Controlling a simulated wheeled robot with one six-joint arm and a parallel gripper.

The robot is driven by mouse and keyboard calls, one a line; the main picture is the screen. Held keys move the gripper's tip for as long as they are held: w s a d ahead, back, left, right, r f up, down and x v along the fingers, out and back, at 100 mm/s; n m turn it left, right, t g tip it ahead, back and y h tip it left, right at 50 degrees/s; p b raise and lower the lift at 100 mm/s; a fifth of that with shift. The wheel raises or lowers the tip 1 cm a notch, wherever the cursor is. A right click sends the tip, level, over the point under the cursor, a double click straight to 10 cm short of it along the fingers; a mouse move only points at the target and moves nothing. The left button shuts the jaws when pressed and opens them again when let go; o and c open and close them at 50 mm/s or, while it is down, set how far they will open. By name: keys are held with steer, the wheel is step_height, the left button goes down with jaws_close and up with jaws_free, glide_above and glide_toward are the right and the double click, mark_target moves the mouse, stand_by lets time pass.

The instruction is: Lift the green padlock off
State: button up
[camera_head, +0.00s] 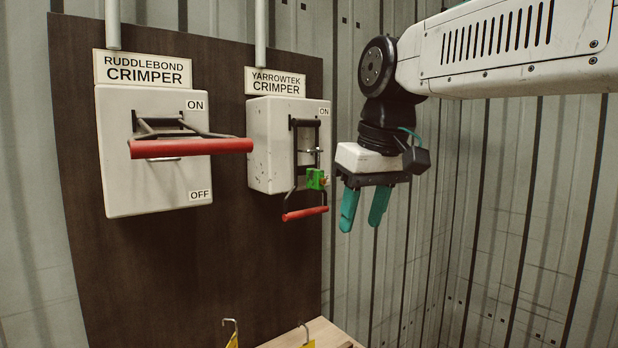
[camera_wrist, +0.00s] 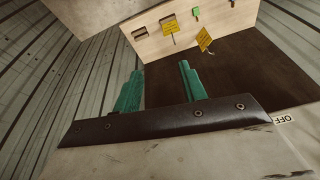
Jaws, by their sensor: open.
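The green padlock (camera_head: 317,179) hangs on the Yarrowtek crimper box (camera_head: 270,145), at the right side of its lever, just above the red handle (camera_head: 305,213). That handle is low. My gripper (camera_head: 364,222) is open and empty, to the right of the padlock and apart from it, with its teal fingers pointing down. In the wrist view my gripper's fingers (camera_wrist: 160,85) are spread with nothing between them. The hanging padlock does not show clearly in the wrist view.
The Ruddlebond crimper box (camera_head: 150,180) is at the left, its red handle (camera_head: 190,147) sticking out. Both boxes are on a dark board (camera_head: 150,280). Below, a light wooden rack (camera_wrist: 225,22) bears yellow tags (camera_wrist: 205,40) and a green item (camera_wrist: 196,13). Corrugated wall stands behind my arm.

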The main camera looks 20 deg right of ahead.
step_height(320, 180, up, 11)
steer(key=n+t, duration=0.1)
steer(key=n, duration=0.1)
glide_above(319, 169)
steer(key=s, duration=0.4)
steer(key=shift+y, duration=0.3)
steer(key=x, duration=0.2)
steer(key=w+x, duration=0.1)
steer(key=x, duration=0.2)
steer(key=d+x, duration=0.1)
steer(key=x, duration=0.1)
steer(key=shift+w+a+f, duration=0.1)
steer(key=shift+w+f, duration=0.05)
steer(key=shift+w, duration=0.25)
jaws_close()
